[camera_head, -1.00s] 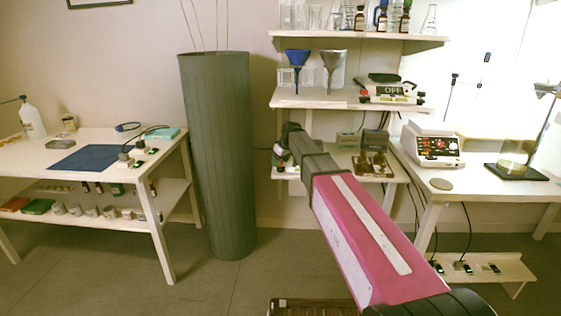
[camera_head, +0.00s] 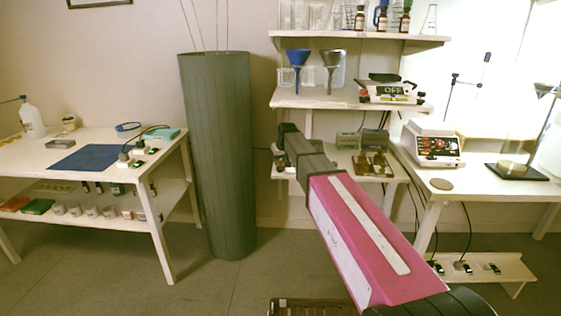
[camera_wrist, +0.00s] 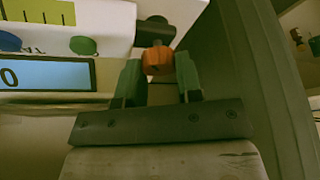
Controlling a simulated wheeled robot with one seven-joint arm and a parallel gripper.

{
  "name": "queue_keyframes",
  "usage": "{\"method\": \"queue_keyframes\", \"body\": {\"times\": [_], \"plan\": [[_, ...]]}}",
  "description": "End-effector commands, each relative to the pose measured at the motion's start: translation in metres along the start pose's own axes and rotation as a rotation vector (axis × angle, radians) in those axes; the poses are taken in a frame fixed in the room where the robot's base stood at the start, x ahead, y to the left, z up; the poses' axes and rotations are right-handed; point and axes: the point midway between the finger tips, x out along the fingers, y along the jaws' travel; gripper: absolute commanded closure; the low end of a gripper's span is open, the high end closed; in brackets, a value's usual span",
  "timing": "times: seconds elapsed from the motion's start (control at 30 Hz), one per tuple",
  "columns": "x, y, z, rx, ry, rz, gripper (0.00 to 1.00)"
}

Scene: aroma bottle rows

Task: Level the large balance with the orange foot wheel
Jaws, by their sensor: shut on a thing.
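The orange foot wheel (camera_wrist: 158,61) is small and sits under the right end of the large balance (camera_wrist: 105,22) in the wrist view. The balance has a pale body, a lit blue display (camera_wrist: 48,74) with part of a "0" showing, and blue and green buttons. A yellow scale is above them. My gripper (camera_wrist: 157,72) has its two green fingers on either side of the wheel and is shut on it.
The tall dark ribbed tube (camera_head: 218,160) stands close left of my gripper. A shelf (camera_head: 345,103) with funnels is above the low bench. A white instrument (camera_head: 434,146) stands on the right table. The left table (camera_head: 100,165) is apart from my arm.

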Motion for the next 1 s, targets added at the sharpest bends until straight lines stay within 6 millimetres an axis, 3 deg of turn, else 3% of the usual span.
{"method": "queue_keyframes", "body": {"times": [0.33,0.87,0.9,0.93,1.0], "plan": [[-0.0004,-0.0005,-0.0001,0.14,0.0,0.057,0.91],[-0.0004,-0.0004,0.0,0.164,0.0,0.068,0.91],[-0.0004,-0.0004,-0.0001,0.164,0.0,0.068,0.54],[-0.0004,-0.0004,0.0,0.164,0.0,0.068,0.44],[-0.0003,-0.0004,0.0,0.164,0.0,0.068,0.42]]}}
